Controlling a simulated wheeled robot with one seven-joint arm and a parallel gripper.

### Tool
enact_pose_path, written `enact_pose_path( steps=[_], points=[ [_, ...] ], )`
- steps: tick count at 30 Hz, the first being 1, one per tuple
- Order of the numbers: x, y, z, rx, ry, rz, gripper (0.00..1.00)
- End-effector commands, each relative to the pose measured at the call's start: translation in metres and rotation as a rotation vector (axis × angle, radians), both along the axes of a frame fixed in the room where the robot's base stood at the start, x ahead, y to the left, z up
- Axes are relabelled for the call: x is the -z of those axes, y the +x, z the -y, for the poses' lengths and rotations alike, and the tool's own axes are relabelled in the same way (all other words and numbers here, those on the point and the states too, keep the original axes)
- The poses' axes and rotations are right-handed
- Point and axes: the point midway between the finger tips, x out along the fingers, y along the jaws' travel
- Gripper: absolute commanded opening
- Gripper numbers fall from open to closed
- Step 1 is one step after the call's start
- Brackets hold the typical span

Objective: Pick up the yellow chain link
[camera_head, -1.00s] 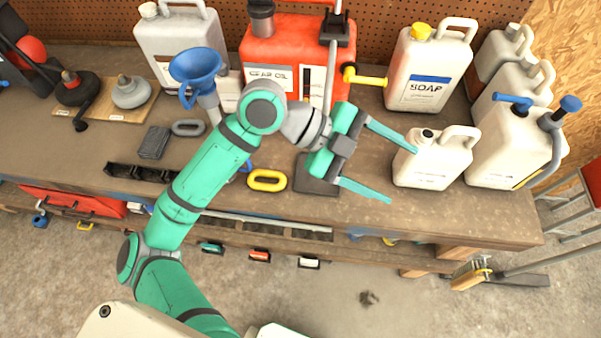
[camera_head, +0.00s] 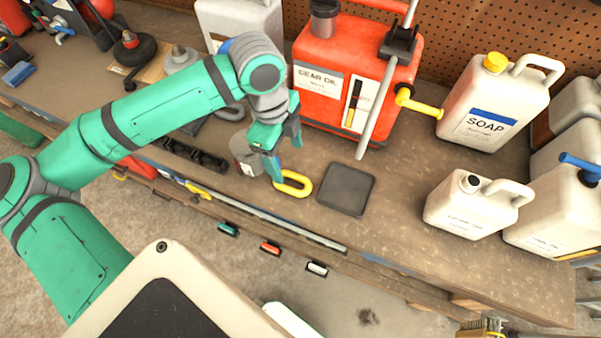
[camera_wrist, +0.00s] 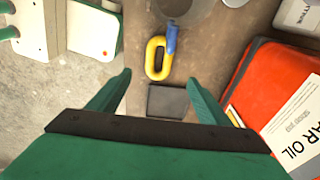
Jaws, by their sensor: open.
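The yellow chain link (camera_head: 294,184) lies flat on the workbench, just left of a dark square pad. It also shows in the wrist view (camera_wrist: 155,62), above the pad, with a blue piece touching or overlapping its upper right end. My gripper (camera_head: 286,160) is near the link in the head view, and its near finger overlaps the link's left side there. In the wrist view my gripper (camera_wrist: 160,78) is open, with its green fingers spread and nothing between them. The link appears ahead, roughly between the finger lines. I cannot tell the exact height above it.
The dark pad (camera_head: 346,190) lies right of the link. A red gear oil can (camera_head: 345,75) stands behind, its grey tube leaning forward. White jugs, including the soap jug (camera_head: 495,105), stand at right. A grey round container (camera_head: 243,155) is close left. Bench is clear between pad and jugs.

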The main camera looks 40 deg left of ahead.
Motion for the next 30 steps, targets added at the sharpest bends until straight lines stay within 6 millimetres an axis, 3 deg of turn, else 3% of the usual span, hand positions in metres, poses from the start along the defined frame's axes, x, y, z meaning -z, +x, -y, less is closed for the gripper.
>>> enact_pose_path(
  steps=[10, 19, 30],
  points=[
    [0.042, 0.000, 0.004, -0.003, 0.015, -0.013, 0.72],
    [0.064, 0.000, 0.007, -0.003, 0.015, -0.011, 0.72],
    [0.106, -0.002, 0.011, -0.007, 0.016, -0.011, 0.72]
  ],
)
